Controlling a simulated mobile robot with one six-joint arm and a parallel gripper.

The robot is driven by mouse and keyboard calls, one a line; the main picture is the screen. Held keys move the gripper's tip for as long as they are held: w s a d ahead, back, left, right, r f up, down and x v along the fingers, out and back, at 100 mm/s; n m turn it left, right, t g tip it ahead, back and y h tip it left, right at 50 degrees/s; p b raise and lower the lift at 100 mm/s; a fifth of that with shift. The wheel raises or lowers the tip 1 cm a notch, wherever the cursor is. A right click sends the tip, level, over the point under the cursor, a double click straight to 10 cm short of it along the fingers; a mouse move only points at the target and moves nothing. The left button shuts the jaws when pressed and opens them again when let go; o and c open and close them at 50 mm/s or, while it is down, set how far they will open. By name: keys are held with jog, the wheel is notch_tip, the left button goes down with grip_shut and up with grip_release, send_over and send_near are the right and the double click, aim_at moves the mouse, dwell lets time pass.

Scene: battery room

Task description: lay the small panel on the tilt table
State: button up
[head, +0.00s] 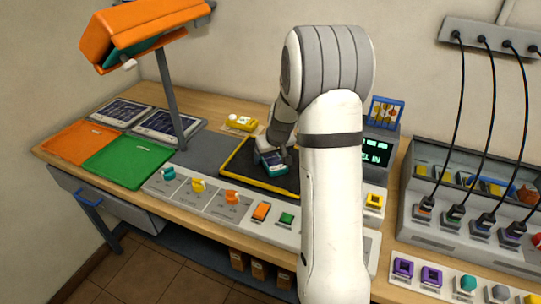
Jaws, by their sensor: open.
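Two dark panels with pale frames lie at the back left of the bench: a smaller-looking left panel (121,112) and a right panel (166,124), partly behind the lamp post. A low black plate with a yellow edge (258,183) lies mid-bench; I cannot tell for sure that it is the tilt table. My gripper (272,160) is over this plate, open, pointing down, well right of both panels. A dark teal block (273,168) is at its fingertips on or just above the plate; contact is unclear. My arm hides part of the plate's right side.
An orange lamp (147,27) on a grey post overhangs the left bench. An orange mat (80,142) and green mat (127,161) lie front left. A yellow meter (241,121) stands behind the plate. Switches line the front. A grey cabled rack (470,215) stands right.

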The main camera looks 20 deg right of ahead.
jog(key=shift+s+r, duration=0.15)
jog(key=shift+r, duration=0.45)
jog(key=v, duration=1.1)
jog(key=s+a, duration=0.4)
jog(key=s, duration=0.4)
jog(key=s+a+r+g, duration=0.1)
jog(key=s+a, duration=0.3)
jog(key=s, duration=0.5)
jog(key=s+a+r, duration=0.1)
jog(key=s+a, duration=0.3)
jog(key=s, duration=0.5)
jog(key=shift+a+g+b, duration=0.3)
jog(key=shift+a+b, duration=0.05)
jog(key=shift+s, duration=0.1)
jog(key=shift+c, duration=0.2)
